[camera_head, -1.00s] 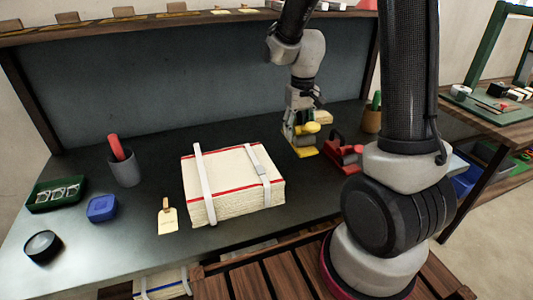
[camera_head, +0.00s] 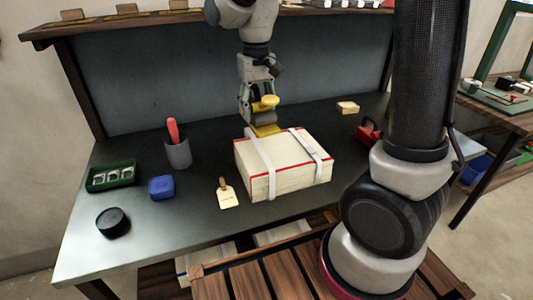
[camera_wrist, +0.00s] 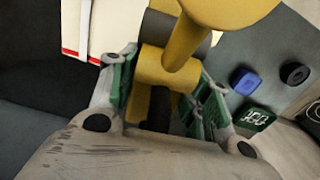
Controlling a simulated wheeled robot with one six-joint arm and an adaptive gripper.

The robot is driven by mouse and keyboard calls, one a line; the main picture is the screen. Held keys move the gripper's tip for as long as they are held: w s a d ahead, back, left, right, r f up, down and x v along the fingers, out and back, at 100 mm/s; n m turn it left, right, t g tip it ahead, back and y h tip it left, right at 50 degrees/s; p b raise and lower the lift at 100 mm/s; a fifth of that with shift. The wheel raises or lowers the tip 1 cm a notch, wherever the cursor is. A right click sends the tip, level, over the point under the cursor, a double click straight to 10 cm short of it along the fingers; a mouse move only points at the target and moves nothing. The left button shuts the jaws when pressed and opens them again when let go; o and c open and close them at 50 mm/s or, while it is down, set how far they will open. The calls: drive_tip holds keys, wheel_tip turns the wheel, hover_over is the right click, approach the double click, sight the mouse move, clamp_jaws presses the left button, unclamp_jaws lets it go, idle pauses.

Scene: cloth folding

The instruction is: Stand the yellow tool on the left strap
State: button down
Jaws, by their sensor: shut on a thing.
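My gripper (camera_head: 258,106) is shut on the yellow tool (camera_head: 265,129), which has a round yellow knob and a flat yellow foot. I hold it upright at the far left edge of the cream bundle (camera_head: 290,168), by the far end of the white left strap (camera_head: 259,151). I cannot tell whether its foot touches the bundle. The right strap (camera_head: 311,144) lies farther right. In the wrist view the yellow tool (camera_wrist: 180,65) sits between the green finger pads of my gripper (camera_wrist: 163,95); part of the bundle (camera_wrist: 115,28) and one strap (camera_wrist: 85,28) show at upper left.
Left of the bundle are a tag (camera_head: 227,198), a grey cup (camera_head: 178,153) with a red-handled item, a blue box (camera_head: 161,187), a green tray (camera_head: 112,187) and a black round thing (camera_head: 113,222). A red tool (camera_head: 368,131) and a small block (camera_head: 347,108) are right.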

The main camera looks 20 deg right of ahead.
drive_tip(key=shift+s+a+r, duration=0.1)
drive_tip(key=shift+s+a, duration=0.1)
drive_tip(key=shift+a, duration=0.05)
drive_tip(key=shift+s+a+m, duration=0.1)
drive_tip(key=shift+s+m, duration=0.1)
drive_tip(key=shift+m, duration=0.1)
wheel_tip(320, 180, down, 10)
drive_tip(key=shift+f, duration=0.1)
drive_tip(key=c, duration=0.7)
unclamp_jaws()
drive_tip(key=shift+f, duration=0.1)
